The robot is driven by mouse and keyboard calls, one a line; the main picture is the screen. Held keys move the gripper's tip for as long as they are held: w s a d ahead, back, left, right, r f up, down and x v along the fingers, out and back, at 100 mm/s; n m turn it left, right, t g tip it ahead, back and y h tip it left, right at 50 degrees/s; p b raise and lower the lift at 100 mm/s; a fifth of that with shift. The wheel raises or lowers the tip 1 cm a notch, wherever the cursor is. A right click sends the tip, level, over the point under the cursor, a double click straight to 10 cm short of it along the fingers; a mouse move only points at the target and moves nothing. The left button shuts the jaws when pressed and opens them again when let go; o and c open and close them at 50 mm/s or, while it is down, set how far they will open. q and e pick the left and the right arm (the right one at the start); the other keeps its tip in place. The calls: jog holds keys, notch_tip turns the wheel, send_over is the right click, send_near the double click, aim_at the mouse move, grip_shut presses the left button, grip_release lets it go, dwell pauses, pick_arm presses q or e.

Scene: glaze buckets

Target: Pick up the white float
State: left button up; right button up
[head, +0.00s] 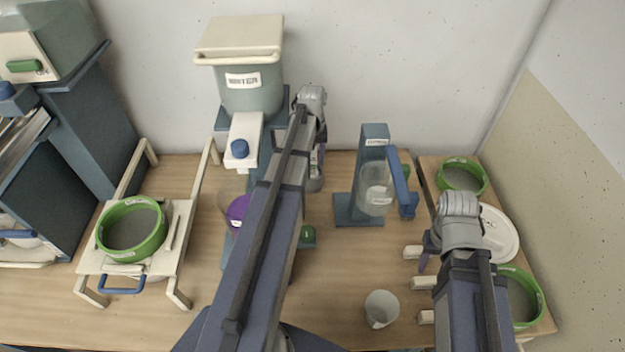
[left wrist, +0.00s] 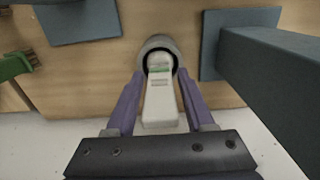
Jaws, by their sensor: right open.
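The white float (left wrist: 160,100) shows in the left wrist view as a pale, long piece with a green mark near its far end. It lies across the mouth of a grey round vessel (left wrist: 147,50) in the picture. My left gripper (left wrist: 160,82) has its purple fingers apart on either side of the float, with gaps visible beside it. In the head view my left gripper (head: 317,172) is near the wall, and the arm hides much around it; the float is not clear there. My right gripper (head: 424,258) is open and empty at the right.
A blue stand with a clear jug (head: 376,190) is right of my left gripper. A lidded water tank (head: 250,92) and a purple-filled vessel (head: 237,209) are left. A clear cup (head: 381,309) stands in front. Green-rimmed sieves (head: 130,230) flank the table.

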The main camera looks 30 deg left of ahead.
pick_arm(q)
grip_shut()
dwell(1.0)
